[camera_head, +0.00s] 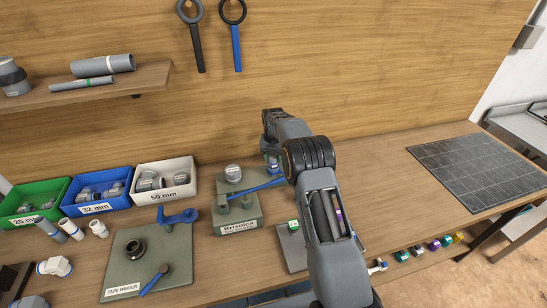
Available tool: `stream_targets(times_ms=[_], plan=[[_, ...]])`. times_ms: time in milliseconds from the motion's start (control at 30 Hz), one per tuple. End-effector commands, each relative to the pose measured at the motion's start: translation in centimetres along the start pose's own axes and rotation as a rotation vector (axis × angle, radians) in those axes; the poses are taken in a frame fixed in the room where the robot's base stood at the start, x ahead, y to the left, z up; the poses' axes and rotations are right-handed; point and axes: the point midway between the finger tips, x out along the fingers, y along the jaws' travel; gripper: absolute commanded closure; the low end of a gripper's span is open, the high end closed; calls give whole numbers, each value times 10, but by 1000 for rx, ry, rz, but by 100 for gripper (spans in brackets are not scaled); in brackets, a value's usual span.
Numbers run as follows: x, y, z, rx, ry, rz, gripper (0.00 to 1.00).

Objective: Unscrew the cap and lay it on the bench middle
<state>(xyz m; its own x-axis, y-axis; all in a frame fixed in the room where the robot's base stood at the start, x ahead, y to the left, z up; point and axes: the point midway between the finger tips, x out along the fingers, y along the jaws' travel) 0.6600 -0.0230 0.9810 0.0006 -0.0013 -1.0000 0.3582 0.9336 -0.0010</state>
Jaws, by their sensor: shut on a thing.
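My gripper (271,146) is at the back of the bench, behind the green-grey fixture block, and partly hidden by my own arm. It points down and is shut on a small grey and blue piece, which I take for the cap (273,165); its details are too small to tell. I cannot tell whether the cap is still on a thread. A round grey fitting (233,172) sits on the fixture just left of the gripper. A blue lever (255,189) lies across the fixture. The bench middle (360,175) is partly covered by my arm.
Green (33,201), blue (97,190) and white (165,182) bins of fittings stand at left. A tape board (150,262) lies in front of them. A dark gridded mat (480,172) lies at right.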

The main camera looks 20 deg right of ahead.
Motion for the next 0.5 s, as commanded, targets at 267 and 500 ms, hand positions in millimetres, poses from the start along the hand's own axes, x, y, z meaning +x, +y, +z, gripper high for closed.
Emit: stream_targets(times_ms=[267,500], plan=[[2,0,-2,2,6,-1,40],[1,-1,0,5,3,0,24]])
